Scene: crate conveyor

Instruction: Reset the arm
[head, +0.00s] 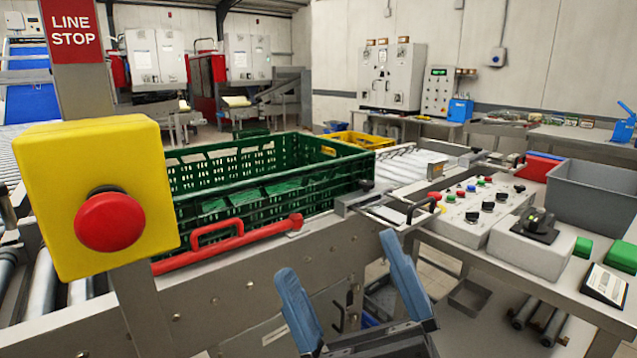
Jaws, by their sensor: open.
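My gripper (348,298) shows at the bottom middle of the head view. Its two blue fingers stand wide apart with nothing between them. It is in front of the conveyor's metal side (240,300), apart from the crate and the controls. A green slatted crate (270,193) sits on the conveyor behind it. A red bar with a handle (225,243) runs along the conveyor's near edge. The rest of the arm is mostly out of view.
A yellow box with a red stop button (110,221) stands close at left under a LINE STOP sign (73,30). At right, a control panel (475,210) with buttons, a grey bin (597,195) and a box with a black knob (532,240) occupy the bench. A yellow crate (358,140) is behind.

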